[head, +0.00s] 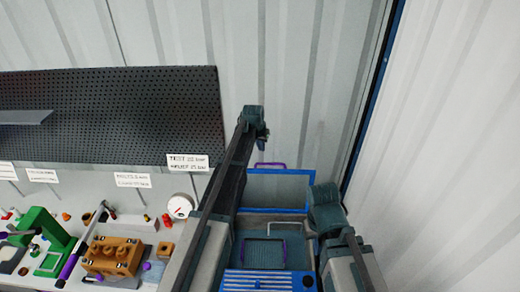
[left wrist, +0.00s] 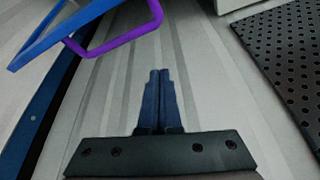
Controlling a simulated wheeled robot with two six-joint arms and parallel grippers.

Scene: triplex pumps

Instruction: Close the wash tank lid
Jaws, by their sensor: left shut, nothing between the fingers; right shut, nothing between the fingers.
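The wash tank (head: 290,211) stands at the lower middle of the head view, with a blue rim. Its lid (head: 275,190) stands raised at the back, a blue-edged panel with a purple handle (head: 270,165) on top. In the left wrist view the blue lid edge (left wrist: 45,35) and purple handle (left wrist: 125,43) show at the upper left. My left gripper (head: 263,134) is above the lid, apart from the handle; its fingers (left wrist: 160,72) are shut and empty. My right arm stands right of the tank; I cannot make out its gripper.
A pegboard (head: 110,115) stands left of my left arm. Below it a bench holds a green fixture (head: 40,232), an orange block (head: 112,257) and a round gauge (head: 180,206). A corrugated wall (head: 300,80) is close behind the lid; another is on the right.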

